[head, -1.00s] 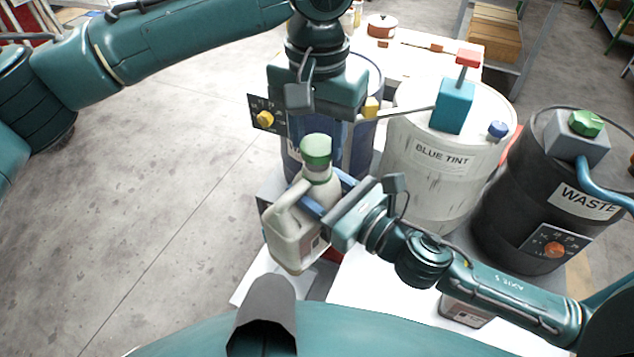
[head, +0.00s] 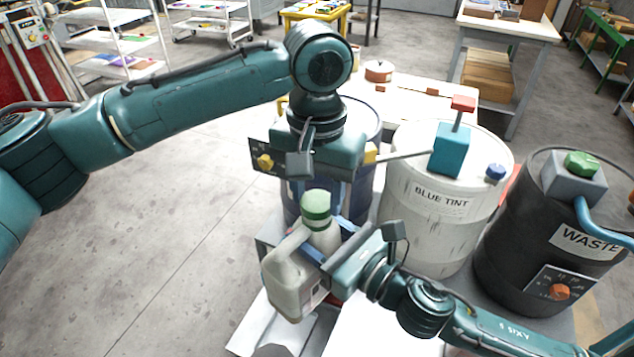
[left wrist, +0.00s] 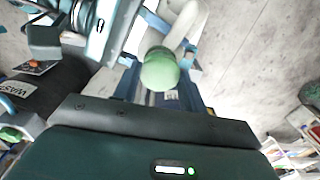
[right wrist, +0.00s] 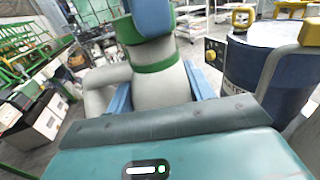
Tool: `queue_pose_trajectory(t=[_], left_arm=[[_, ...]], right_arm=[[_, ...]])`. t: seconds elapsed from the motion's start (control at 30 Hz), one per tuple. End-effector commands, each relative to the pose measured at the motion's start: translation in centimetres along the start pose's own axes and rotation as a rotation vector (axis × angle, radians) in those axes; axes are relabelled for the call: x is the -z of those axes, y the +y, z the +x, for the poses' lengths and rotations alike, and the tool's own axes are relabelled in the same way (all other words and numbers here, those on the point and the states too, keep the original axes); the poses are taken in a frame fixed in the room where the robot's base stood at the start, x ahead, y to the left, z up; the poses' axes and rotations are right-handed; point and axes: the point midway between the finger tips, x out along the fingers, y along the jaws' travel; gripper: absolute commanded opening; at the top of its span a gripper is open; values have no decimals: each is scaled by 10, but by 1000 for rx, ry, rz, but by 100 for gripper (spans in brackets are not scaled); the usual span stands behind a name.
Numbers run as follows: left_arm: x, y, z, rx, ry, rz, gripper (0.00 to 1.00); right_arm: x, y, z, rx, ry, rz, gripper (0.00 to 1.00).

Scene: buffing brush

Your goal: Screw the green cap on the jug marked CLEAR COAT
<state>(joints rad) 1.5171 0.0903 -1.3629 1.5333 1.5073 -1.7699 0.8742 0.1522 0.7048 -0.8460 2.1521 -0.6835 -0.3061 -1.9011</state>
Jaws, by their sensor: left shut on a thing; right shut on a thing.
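A cream jug (head: 290,280) with a side handle hangs upright in my right gripper (head: 325,240), whose blue fingers are shut around its upper body. Its label shows only partly and I cannot read it. The green cap (head: 316,204) sits at the top of the jug's neck. It also shows in the left wrist view (left wrist: 160,70). My left gripper (left wrist: 160,78) comes down from above and is shut on the cap. In the right wrist view a blue finger covers part of the cap (right wrist: 125,28), and a green band rings the neck below it. I cannot tell how tightly the cap sits.
Behind the jug stands a blue drum (right wrist: 265,75). To its right are the white BLUE TINT drum (head: 400,215) and the black WASTE drum (head: 500,245). A white surface (head: 375,330) lies below the jug. Open floor (head: 170,260) is on the left.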

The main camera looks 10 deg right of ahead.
Motion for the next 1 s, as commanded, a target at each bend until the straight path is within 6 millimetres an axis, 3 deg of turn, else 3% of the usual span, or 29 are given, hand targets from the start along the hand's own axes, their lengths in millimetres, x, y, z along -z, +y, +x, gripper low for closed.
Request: queue_pose_trajectory(t=[1.0], left_arm=[[0, 0, 10, -1, 0, 0, 21]], right_arm=[[-2, 0, 0, -1, -5, 0, 0]])
